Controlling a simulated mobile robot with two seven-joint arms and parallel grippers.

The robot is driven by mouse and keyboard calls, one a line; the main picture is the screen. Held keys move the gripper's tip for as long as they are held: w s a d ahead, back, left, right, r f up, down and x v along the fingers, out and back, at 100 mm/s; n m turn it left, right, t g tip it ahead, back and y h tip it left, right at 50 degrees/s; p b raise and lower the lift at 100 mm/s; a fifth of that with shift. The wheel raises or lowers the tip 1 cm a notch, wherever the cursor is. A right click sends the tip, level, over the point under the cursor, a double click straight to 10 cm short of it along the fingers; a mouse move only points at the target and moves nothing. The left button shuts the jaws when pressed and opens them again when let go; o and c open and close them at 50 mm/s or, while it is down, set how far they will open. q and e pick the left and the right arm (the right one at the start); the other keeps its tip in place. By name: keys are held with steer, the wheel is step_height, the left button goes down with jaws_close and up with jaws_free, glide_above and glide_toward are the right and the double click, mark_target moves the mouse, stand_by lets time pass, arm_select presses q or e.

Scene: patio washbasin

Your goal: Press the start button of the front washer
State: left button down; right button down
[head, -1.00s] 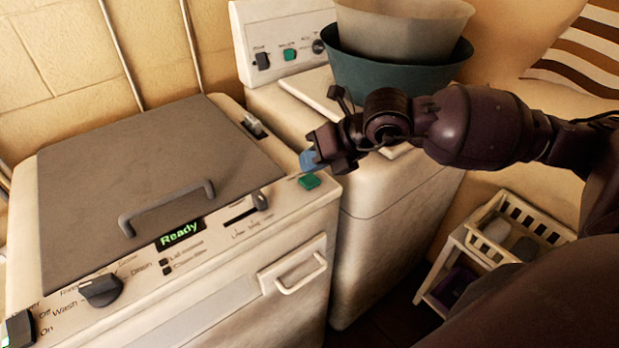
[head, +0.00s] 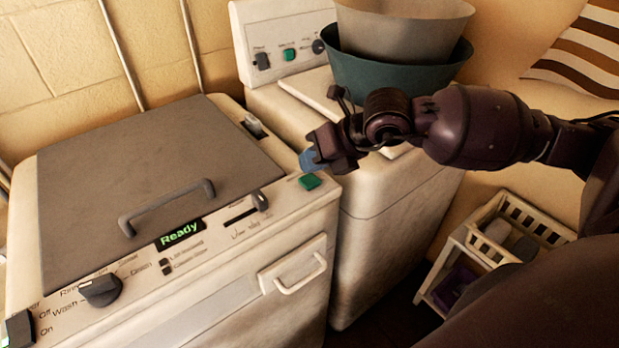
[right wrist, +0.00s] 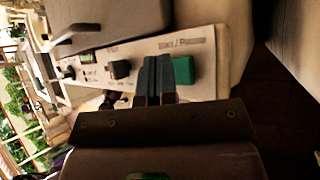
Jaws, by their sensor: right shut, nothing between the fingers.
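The front washer (head: 215,279) stands at the left with its grey lid (head: 100,170) closed and its display (head: 180,234) reading "Ready". Its green start button (head: 310,181) is at the right end of the control panel; it also shows in the right wrist view (right wrist: 183,70). My right gripper (head: 308,160) is shut and empty, its bluish fingertips just behind and above the button in the head view. In the right wrist view the closed fingers (right wrist: 155,75) lie beside the button. Whether they touch the panel is unclear. My left gripper is not in view.
A second washer (head: 390,200) stands behind to the right, carrying a teal tub (head: 395,75) with a beige tub (head: 405,25) nested in it. A white shelf with a basket (head: 510,225) stands at the lower right. A dark gap separates washer and shelf.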

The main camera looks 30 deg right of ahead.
steer(key=shift+f, duration=0.1)
steer(key=shift+f, duration=0.35)
stand_by(0.6)
steer(key=shift+f+b, duration=0.45)
stand_by(0.3)
steer(key=shift+r, duration=0.1)
stand_by(0.7)
steer(key=shift+r+p, duration=0.5)
steer(key=shift+r, duration=0.3)
